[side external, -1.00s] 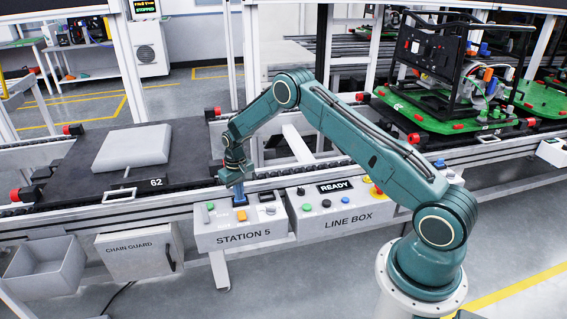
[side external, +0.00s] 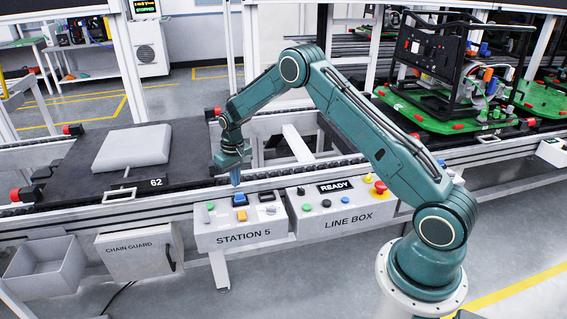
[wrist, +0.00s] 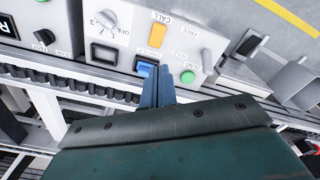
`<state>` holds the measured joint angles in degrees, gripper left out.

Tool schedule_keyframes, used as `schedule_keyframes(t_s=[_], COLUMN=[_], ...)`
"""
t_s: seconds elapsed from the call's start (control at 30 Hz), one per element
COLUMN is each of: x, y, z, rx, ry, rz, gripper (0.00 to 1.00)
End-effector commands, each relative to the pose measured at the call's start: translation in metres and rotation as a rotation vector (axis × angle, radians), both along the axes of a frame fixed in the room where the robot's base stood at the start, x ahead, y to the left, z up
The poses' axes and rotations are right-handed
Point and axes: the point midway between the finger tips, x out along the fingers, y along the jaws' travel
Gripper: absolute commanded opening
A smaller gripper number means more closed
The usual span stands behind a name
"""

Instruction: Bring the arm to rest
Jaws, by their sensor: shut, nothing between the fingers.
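My gripper (side external: 236,178) is shut and empty, pointing down above the Station 5 box (side external: 203,240). Its blue fingertips are a little above the blue button (side external: 240,200) and apart from it in the side view. In the wrist view, the shut fingers (wrist: 157,85) reach toward the blue button (wrist: 146,69), partly covering it. An orange button (side external: 241,215) sits in front of the blue one. The line box (side external: 349,222) beside it has a display reading READY.
A black pallet (side external: 80,187) marked 62 carries a grey block (side external: 133,148) on the conveyor at left. A green pallet (side external: 425,113) with a black-framed machine stands at right. A red emergency button (side external: 380,187) sits on the line box. A grey bin (side external: 42,268) is at front left.

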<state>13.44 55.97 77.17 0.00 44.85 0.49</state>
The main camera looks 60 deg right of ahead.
Motion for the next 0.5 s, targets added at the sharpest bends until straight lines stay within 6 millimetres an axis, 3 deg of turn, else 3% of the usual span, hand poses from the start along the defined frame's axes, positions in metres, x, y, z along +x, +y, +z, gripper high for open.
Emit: schedule_keyframes(t_s=[0.2,0.5], x=[-0.012,-0.044], y=[0.016,0.04], z=[0.067,0.148], rx=[-0.01,-0.022], ry=[-0.046,-0.106], rz=[0.024,0.057], gripper=[0.0,0.0])
